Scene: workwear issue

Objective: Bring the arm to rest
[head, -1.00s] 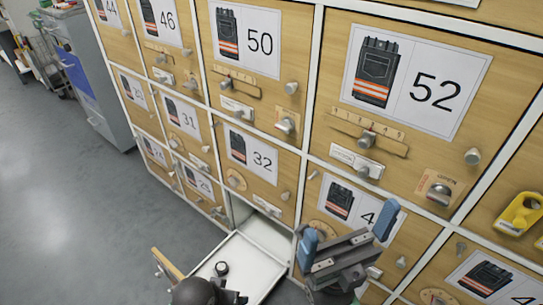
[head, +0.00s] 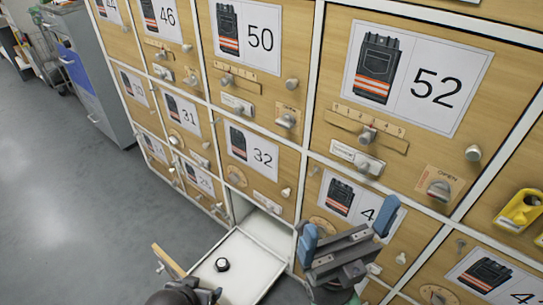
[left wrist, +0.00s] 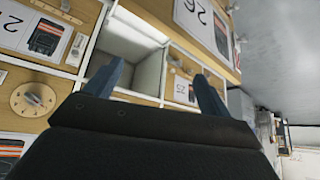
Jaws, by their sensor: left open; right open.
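My left gripper (left wrist: 158,85) is open in the left wrist view, its two blue fingers apart with nothing between them. Beyond them is an open white compartment (left wrist: 125,45). In the head view only a dark part of my left arm (head: 182,294) shows at the bottom edge; its fingers are not visible there. My right gripper (head: 350,240) is open and empty in the head view, its blue fingertips spread in front of the locker wall, below the 52 door.
The locker wall (head: 388,148) has numbered wooden doors with knobs. A yellow fitting (head: 519,211) is at right. Floor (head: 60,200) at left is clear.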

